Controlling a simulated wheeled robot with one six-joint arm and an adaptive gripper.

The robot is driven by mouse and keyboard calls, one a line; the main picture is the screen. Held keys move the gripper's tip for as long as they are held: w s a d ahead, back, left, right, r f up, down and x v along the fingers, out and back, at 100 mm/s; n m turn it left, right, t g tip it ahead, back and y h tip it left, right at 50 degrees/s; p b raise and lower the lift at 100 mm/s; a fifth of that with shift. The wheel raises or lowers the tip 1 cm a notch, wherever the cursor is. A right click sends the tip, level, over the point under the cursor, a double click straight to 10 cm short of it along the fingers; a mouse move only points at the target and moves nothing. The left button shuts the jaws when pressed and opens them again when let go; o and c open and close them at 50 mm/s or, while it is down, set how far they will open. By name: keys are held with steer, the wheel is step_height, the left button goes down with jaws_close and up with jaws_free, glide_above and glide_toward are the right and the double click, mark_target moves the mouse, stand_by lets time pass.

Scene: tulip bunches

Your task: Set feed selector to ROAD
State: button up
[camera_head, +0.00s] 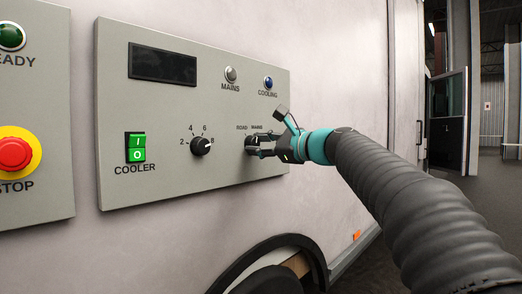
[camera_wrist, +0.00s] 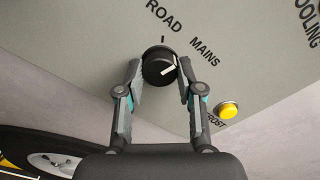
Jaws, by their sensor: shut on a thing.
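The feed selector is a black rotary knob (camera_wrist: 156,60) on the grey panel, with ROAD printed above it and MAINS to its upper right. Its white pointer line is turned to the right, toward the MAINS side and away from the tick under ROAD. My gripper (camera_wrist: 160,72) is shut on the knob, one finger on each side. In the head view the selector (camera_head: 250,141) is partly hidden behind my gripper (camera_head: 260,149), which reaches in from the right.
Left of the selector on the panel (camera_head: 115,185) are a numbered dial (camera_head: 201,146) and a green COOLER switch (camera_head: 136,147). Above are the MAINS lamp (camera_head: 231,74) and blue COOLING lamp (camera_head: 268,82). A yellow lamp (camera_wrist: 228,110) lies close to my right finger.

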steer(key=n+b, duration=0.2)
steer(key=n, duration=0.3)
steer(key=shift+a+f+n+b, duration=0.1)
steer(key=shift+n+b, duration=1)
steer(key=shift+n, duration=1.4)
steer(key=o, duration=1.2)
steer(key=shift+a, duration=0.1)
steer(key=shift+c, duration=0.2)
steer(key=v, duration=1.2)
